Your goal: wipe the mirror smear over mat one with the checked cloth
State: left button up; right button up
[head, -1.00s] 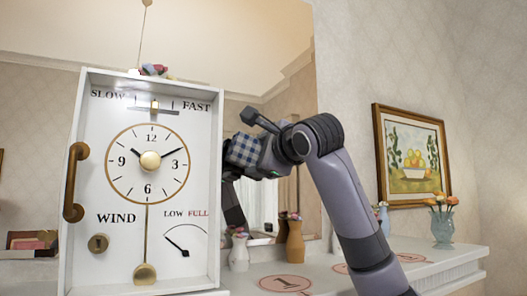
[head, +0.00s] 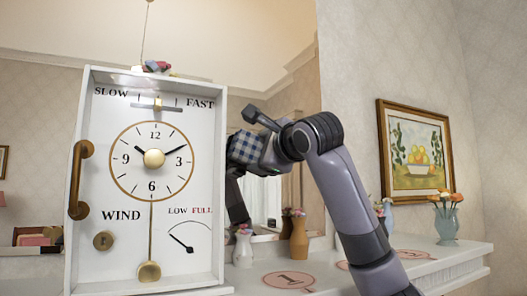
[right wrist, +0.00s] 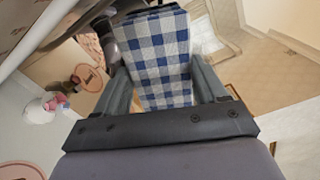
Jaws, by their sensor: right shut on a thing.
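The blue-and-white checked cloth (head: 243,147) is in my right gripper (head: 258,152), beside the upper right side of the clock case. In the right wrist view the cloth (right wrist: 158,60) spreads between the two fingers (right wrist: 160,92). The mirror (head: 290,100) stands behind, and my arm's reflection shows in it below the cloth. The smear is not visible; the cloth, arm or clock may hide it. Mat one (head: 289,280) is a pink disc marked 1 on the mantel, below and right of the cloth. My left gripper is out of view.
The white clock case (head: 125,260) with a brown side handle (head: 79,180) fills the left foreground. A white vase (head: 243,250) stands between it and mat one.

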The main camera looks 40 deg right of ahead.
jog(key=shift+w+d, duration=0.15)
jog(key=shift+w, duration=0.3)
jog(key=shift+d, duration=0.1)
jog(key=s+d, duration=0.3)
jog(key=d, duration=0.8)
jog(key=shift+s+d, duration=0.15)
jog(key=shift+s, duration=0.15)
dwell(0.6)
